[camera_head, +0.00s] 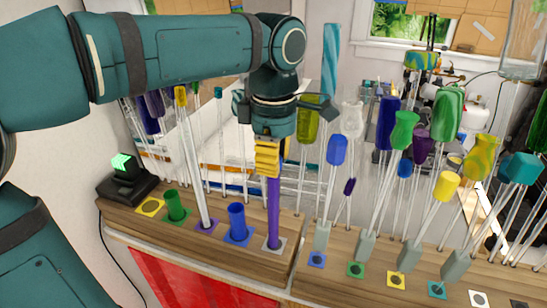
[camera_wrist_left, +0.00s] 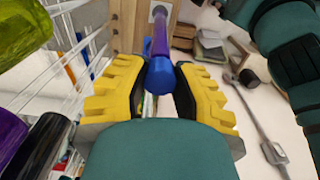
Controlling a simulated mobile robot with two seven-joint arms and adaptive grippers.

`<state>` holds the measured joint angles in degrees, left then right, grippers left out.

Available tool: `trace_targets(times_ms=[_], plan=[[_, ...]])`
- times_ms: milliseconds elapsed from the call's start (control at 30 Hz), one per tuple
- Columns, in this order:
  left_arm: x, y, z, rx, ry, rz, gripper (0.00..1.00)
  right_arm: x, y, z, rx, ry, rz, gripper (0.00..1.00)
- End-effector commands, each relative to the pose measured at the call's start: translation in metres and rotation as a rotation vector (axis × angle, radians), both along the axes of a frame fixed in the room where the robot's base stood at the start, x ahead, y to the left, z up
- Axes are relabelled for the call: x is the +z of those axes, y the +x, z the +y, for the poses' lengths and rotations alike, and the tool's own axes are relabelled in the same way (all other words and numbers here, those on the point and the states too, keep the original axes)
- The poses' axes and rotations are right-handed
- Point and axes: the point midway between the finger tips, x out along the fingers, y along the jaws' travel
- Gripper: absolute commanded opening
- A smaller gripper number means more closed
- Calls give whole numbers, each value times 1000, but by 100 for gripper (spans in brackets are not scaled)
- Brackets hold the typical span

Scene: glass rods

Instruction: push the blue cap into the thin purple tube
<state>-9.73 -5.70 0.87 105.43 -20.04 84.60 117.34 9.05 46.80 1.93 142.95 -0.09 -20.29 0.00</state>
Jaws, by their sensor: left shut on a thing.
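The thin purple tube (camera_head: 273,212) stands upright near the right end of the left wooden rack. My left gripper (camera_head: 268,165), with yellow ribbed fingers, points down right over the top of this tube. In the left wrist view the blue cap (camera_wrist_left: 159,77) sits between the black finger pads of the left gripper (camera_wrist_left: 160,92), which is shut on it. The cap lines up with the purple tube (camera_wrist_left: 162,32) and appears to meet its end; how deep it sits cannot be told. In the head view the fingers hide the cap. My right gripper is not in view.
A wider blue tube (camera_head: 237,222) and a green tube (camera_head: 175,206) stand left of the purple one on the wooden rack (camera_head: 205,242). A tall clear rod (camera_head: 192,160) stands between them. Several glass rods with coloured handles crowd the right side. A dark device (camera_head: 126,182) sits at left.

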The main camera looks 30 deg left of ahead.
Motion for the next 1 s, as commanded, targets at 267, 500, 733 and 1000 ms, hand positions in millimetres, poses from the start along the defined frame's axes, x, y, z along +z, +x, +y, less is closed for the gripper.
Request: trace_targets(times_ms=[267, 500, 733, 1000], plan=[[0, 0, 0, 0, 0, 0, 5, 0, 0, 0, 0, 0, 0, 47], [-2, 0, 0, 0, 0, 0, 5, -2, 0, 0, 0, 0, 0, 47], [-6, 0, 0, 0, 0, 0, 5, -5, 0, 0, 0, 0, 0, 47], [-11, 0, 0, 0, 0, 0, 5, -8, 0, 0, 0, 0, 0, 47]])
